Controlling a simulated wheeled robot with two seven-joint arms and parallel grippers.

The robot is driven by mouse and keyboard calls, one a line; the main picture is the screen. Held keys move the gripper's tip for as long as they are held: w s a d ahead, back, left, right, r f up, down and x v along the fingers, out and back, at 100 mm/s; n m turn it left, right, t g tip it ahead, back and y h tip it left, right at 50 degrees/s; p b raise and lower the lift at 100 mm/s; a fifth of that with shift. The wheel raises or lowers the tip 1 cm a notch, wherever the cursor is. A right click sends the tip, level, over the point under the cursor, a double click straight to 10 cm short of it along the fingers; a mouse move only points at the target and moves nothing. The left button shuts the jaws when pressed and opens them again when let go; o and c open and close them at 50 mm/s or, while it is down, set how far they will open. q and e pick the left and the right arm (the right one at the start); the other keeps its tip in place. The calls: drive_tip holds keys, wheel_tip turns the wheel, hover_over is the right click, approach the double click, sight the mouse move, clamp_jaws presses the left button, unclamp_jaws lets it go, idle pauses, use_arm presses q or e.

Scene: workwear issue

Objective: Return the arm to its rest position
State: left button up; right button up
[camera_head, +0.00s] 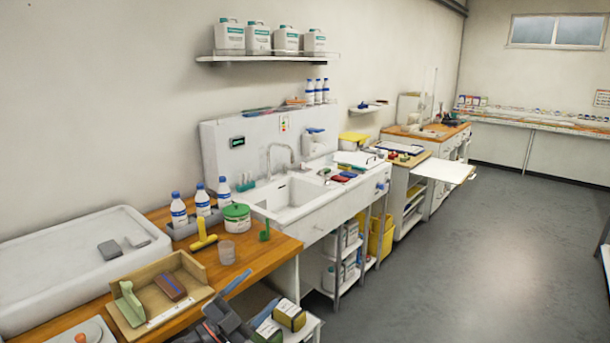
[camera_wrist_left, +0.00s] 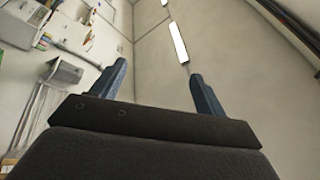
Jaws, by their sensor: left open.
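My left gripper (camera_head: 258,290) is low in the head view, in front of the wooden counter (camera_head: 285,246). Its dark body and blue fingers show beside the counter's front edge. In the left wrist view its two blue fingers (camera_wrist_left: 158,68) stand wide apart with nothing between them, so it is open and empty. Behind the fingers, that view shows pale wall and ceiling, tilted on its side. My right gripper is in neither view.
A clear cup (camera_head: 226,252), a green-lidded tub (camera_head: 236,217) and blue-capped bottles stand nearby. Yellow-black containers (camera_head: 290,315) sit low beside my gripper. The grey floor at right is clear.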

use_arm(q)
drive_tip(key=s+a+f+n+y, duration=0.4)
drive_tip(key=a+f+n+y, duration=0.2)
drive_tip(key=f+n+y, duration=0.3)
drive_tip(key=s+a+f+n+y, duration=0.5)
drive_tip(key=f+n+y, duration=0.3)
drive_tip(key=s+f+g, duration=0.6)
drive_tip(key=s+f, duration=0.1)
drive_tip(key=s, duration=0.5)
drive_tip(key=s+f+g, duration=0.6)
drive_tip(key=s+f, duration=0.1)
drive_tip(key=s, duration=0.4)
drive_tip(key=s+d+f+g, duration=0.1)
drive_tip(key=s+d+f, duration=0.1)
drive_tip(key=f, duration=1.8)
drive_tip(key=s+d+f+h, duration=0.1)
drive_tip(key=s+d+f, duration=0.1)
drive_tip(key=f, duration=1.9)
drive_tip(key=shift+s+n+g, duration=0.3)
drive_tip(key=shift+s+g, duration=0.1)
drive_tip(key=shift+s, duration=0.2)
